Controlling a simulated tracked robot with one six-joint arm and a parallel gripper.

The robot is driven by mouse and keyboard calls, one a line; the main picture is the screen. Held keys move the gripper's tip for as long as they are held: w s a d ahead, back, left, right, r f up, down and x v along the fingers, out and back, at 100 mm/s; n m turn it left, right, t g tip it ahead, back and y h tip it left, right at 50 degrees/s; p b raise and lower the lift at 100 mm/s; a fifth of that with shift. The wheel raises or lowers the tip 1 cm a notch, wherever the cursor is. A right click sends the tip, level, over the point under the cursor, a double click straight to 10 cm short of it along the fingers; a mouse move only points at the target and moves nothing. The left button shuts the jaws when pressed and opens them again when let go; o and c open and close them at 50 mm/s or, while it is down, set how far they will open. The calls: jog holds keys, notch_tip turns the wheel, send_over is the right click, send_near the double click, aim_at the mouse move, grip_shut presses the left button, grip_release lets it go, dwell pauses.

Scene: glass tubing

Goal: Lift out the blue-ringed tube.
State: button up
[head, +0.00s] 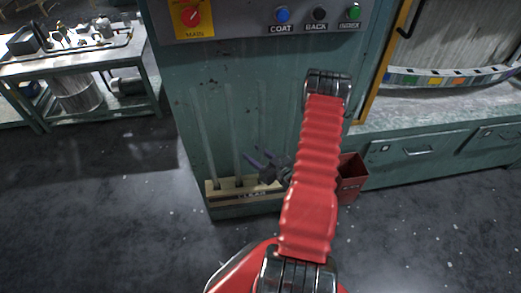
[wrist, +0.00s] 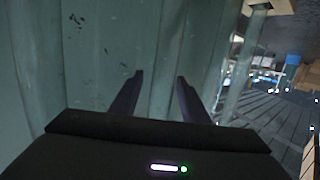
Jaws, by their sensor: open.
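Clear glass tubes stand upright in a pale wooden rack (head: 225,191) with a label, against the green cabinet. One tube (head: 207,135) is at the left and another tube (head: 233,135) is right of it; fainter ones stand further right, partly behind my arm. I cannot make out a blue ring on any of them. My gripper (head: 258,157) is open in front of the rack's right half, above the rack. In the wrist view its two dark fingers (wrist: 160,78) are apart, with pale upright glass beyond them. I cannot tell whether any glass lies between them.
The green cabinet front (head: 180,95) rises behind the tubes, with a red main switch (head: 190,15) and several buttons above. A red bin (head: 352,176) is right of the rack. A steel workbench (head: 75,62) stands at the far left. The floor in front is clear.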

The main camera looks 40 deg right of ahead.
jog(key=shift+c, duration=0.3)
grip_shut()
jog(key=shift+r, duration=0.2)
notch_tip(320, 180, up, 12)
jog(key=s, duration=1.8)
jog(key=shift+f, duration=0.2)
jog(key=shift+a, duration=0.1)
dwell(0.5)
